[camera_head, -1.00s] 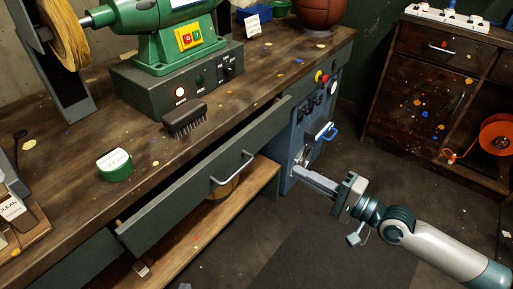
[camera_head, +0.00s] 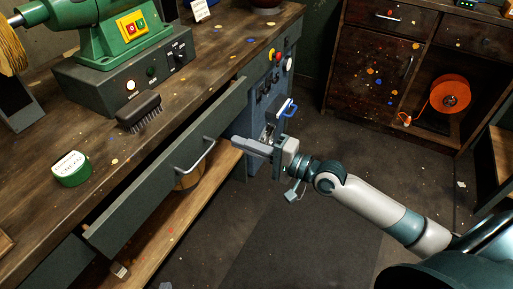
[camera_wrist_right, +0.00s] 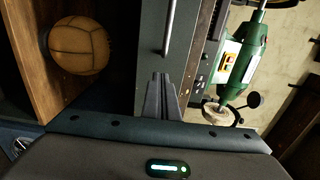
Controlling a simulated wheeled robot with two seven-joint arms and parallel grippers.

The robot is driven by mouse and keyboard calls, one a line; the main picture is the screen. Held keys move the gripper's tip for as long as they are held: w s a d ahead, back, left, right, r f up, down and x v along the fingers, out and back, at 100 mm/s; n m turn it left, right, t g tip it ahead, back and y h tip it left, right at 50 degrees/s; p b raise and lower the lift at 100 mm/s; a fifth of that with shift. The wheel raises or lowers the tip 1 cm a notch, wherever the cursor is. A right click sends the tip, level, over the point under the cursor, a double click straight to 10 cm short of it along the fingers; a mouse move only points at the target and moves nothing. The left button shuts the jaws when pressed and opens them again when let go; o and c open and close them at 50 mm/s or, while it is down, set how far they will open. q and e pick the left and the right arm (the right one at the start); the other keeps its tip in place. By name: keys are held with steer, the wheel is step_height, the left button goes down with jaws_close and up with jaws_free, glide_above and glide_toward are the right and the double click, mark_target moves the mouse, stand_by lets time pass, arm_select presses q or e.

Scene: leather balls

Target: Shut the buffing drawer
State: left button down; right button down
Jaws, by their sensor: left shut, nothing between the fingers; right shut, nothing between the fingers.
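The buffing drawer has a dark grey-green front (camera_head: 150,205) that stands out from the workbench, with a dark gap behind its top edge, so it is open. Its metal bar handle (camera_head: 195,157) is on the front face. My right gripper (camera_head: 240,145) is shut and empty, its fingers pointing left toward the front near its right end. In the right wrist view the shut fingertips (camera_wrist_right: 160,78) overlap the drawer front (camera_wrist_right: 165,60), below the handle (camera_wrist_right: 168,30). Contact cannot be told. My left gripper is not in view.
The green buffing machine (camera_head: 110,35), a brush (camera_head: 139,112) and a green tin (camera_head: 71,168) are on the bench. A tan ball (camera_wrist_right: 80,45) sits on the lower shelf. A cabinet with an orange reel (camera_head: 450,95) stands at right. The floor (camera_head: 290,235) before the bench is clear.

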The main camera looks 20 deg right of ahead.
mark_target(210, 130)
steer(key=x, duration=0.5)
steer(key=shift+w+a, duration=0.15)
arm_select(q)
steer(key=shift+w+d+r+t, duration=0.1)
steer(key=shift+w+r+t, duration=0.2)
steer(key=shift+r, duration=0.1)
arm_select(e)
steer(key=shift+w+a, duration=0.4)
steer(key=shift+w, duration=0.15)
